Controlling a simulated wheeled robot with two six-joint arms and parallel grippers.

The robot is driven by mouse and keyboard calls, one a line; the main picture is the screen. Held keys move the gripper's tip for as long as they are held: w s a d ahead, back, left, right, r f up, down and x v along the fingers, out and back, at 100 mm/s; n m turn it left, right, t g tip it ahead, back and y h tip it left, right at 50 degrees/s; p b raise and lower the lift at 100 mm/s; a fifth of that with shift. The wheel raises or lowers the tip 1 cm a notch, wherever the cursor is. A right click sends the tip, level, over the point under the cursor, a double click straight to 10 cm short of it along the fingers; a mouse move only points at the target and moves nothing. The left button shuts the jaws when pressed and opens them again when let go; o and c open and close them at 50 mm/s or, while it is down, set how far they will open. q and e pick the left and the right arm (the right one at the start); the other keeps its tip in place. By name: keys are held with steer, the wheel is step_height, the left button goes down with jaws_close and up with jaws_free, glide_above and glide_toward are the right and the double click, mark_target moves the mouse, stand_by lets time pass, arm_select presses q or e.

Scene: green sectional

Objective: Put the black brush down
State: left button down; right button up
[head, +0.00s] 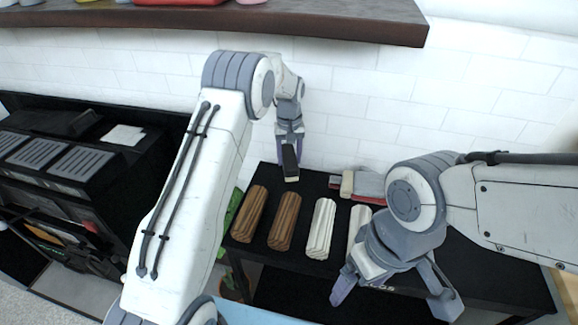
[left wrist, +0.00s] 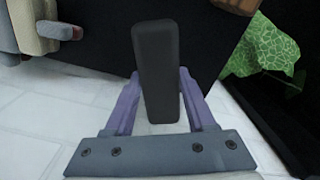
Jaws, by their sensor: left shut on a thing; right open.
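The black brush (head: 290,160) is held in my left gripper (head: 291,150), upright in the head view, close to the tiled wall at the back of the black table (head: 262,172). In the left wrist view the brush (left wrist: 157,70) is a dark block between the purple fingers of my left gripper (left wrist: 158,105), which are shut on it. Whether its lower end touches the table cannot be told. My right gripper (head: 393,296) is open and empty over the front right of the table, its fingers spread apart.
Grey, red and cream items (head: 347,184) lie at the back. A dark shelf (head: 300,22) overhangs above. A green plant (head: 233,208) is at the left edge.

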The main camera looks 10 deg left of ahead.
mark_target(289, 156)
arm_select(q)
steer(key=shift+f, duration=1.95)
steer(key=shift+f, duration=0.15)
steer(key=shift+c, duration=1.1)
jaws_free()
steer(key=shift+r, duration=3.9)
